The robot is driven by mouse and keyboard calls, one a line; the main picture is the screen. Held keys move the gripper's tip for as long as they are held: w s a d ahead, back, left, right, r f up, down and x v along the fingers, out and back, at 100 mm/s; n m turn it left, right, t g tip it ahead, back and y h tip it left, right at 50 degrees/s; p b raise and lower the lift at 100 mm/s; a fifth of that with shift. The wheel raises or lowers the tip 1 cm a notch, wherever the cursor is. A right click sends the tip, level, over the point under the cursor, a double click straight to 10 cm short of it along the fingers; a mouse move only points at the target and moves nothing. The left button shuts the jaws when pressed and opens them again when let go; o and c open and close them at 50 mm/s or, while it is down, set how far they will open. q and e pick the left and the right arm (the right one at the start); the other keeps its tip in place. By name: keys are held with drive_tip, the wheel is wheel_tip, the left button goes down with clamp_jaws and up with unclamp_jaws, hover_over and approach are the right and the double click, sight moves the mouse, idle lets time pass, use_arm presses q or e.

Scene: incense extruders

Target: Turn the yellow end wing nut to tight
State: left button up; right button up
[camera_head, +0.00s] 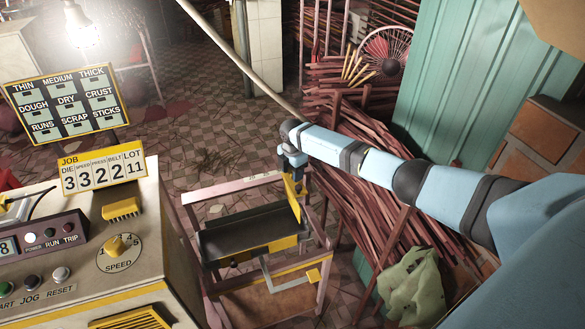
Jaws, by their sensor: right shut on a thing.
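My right gripper (295,165) reaches in from the right and points down at the far right corner of a dark trough (250,228) on a stand. It is shut at the yellow end (292,198) of that trough. The yellow end wing nut is not clear to see apart from this yellow end; the fingers and wrist cover most of that spot. Its turn angle and tightness cannot be told. My left gripper is out of view.
A machine (110,245) with a speed dial (119,253) and a yellow job board (103,175) stands at left.

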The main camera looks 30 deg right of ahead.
drive_tip(key=m+p, duration=0.1)
drive_tip(key=m, duration=0.1)
drive_tip(key=shift+r+m, duration=0.15)
drive_tip(key=shift+m, duration=0.25)
drive_tip(key=m+p, duration=0.1)
drive_tip(key=m, duration=0.1)
drive_tip(key=shift+m, duration=0.4)
drive_tip(key=m+p, duration=0.3)
drive_tip(key=m, duration=0.3)
drive_tip(key=m+p, duration=0.2)
drive_tip(key=m, duration=0.3)
drive_tip(key=shift+m, duration=2.1)
use_arm(q)
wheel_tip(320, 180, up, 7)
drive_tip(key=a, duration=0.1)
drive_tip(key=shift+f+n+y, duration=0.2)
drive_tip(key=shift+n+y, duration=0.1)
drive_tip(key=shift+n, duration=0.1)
drive_tip(key=shift+p, duration=0.3)
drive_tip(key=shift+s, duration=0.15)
use_arm(e)
drive_tip(key=shift+m, duration=0.3)
